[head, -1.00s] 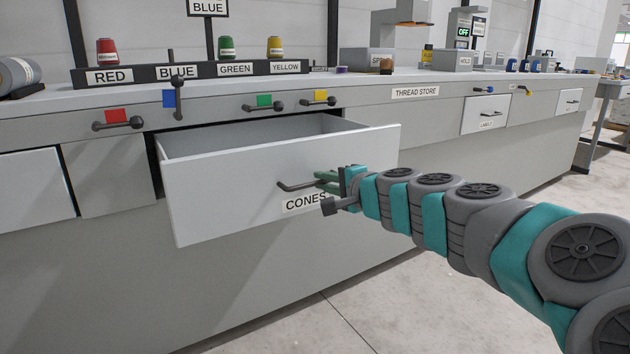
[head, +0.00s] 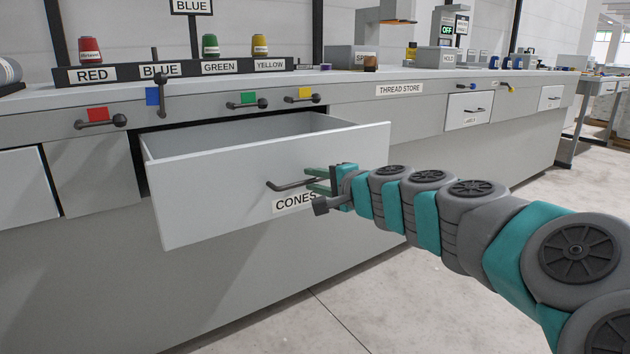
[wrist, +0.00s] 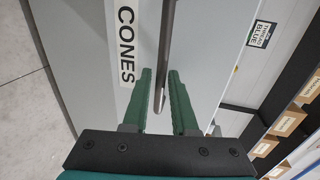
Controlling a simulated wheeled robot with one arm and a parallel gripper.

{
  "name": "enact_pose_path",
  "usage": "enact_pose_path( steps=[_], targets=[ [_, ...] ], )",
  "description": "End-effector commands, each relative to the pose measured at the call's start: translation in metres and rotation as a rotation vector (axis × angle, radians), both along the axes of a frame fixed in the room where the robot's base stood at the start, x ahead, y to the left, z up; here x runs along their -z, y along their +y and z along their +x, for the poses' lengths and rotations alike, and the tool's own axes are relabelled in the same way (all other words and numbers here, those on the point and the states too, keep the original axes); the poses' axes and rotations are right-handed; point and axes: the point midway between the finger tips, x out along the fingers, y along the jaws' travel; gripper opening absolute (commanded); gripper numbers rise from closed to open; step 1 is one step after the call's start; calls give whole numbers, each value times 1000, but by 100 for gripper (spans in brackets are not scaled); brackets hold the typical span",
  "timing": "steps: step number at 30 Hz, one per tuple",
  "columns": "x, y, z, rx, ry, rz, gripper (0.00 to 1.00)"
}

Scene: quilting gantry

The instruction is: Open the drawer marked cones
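The label (wrist: 126,45) is left of the fingers there.
Above the drawer, a row of levers has red (head: 97,113), blue (head: 152,96), green (head: 240,99) and yellow (head: 305,93) tags. Spools stand on the rack (head: 130,75) on the counter. The floor (head: 350,300) in front is clear.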

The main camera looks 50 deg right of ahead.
Motion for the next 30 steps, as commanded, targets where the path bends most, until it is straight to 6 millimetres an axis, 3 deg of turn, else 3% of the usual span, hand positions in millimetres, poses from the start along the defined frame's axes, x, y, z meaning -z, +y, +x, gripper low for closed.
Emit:
enact_pose_path(
  steps=[7, 21, 30],
  targets=[
    [-3, 2, -11, 1, -2, -1, 26],
    [-14, 14, -65, 5, -1, 1, 26],
    [-16, 18, -75, 0, 0, 0, 26]
  ],
)
